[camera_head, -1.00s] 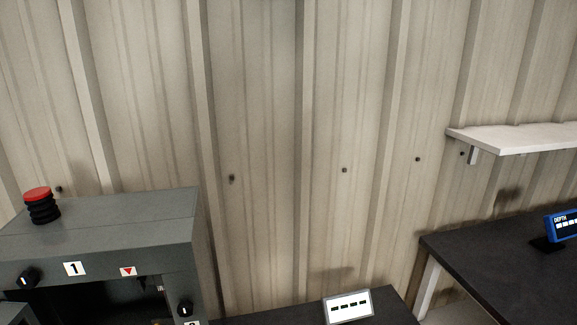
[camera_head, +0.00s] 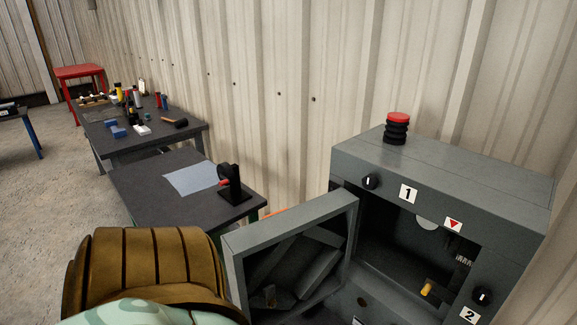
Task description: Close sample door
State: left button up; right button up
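The sample door (camera_head: 338,207) is a grey framed panel on the grey enclosure (camera_head: 500,205). It stands open, swung out to the left of the dark opening. Blurred grey angular shapes show within its frame; I cannot tell what they are. Inside the enclosure (camera_head: 392,240) are a pale round part and a small yellow peg (camera_head: 427,288). A brown ribbed, pale green shape at the bottom left seems to be my arm, close to the door's left edge. No gripper fingers can be made out in view.
A red button (camera_head: 398,119) stands on top of the enclosure. Left of it is a dark table (camera_head: 135,190) with a pale sheet and a black stand (camera_head: 234,185). Farther back are a cluttered table (camera_head: 165,142) and a red stool (camera_head: 80,72). Bare floor lies at left.

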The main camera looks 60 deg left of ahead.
aim_at(304, 249)
jog(key=k+j, duration=0.15)
jog(key=j, duration=0.3)
jog(key=k+j+z, duration=0.15)
jog(key=j, duration=0.3)
jog(key=k+j, duration=0.15)
jog(key=j, duration=0.25)
jog(key=k+j+z, duration=0.1)
jog(key=j, duration=0.35)
jog(key=k+j+z, duration=0.1)
jog(key=j, duration=0.3)
jog(key=k+j, duration=0.3)
jog(key=j+z, duration=0.05)
jog(key=j, duration=0.05)
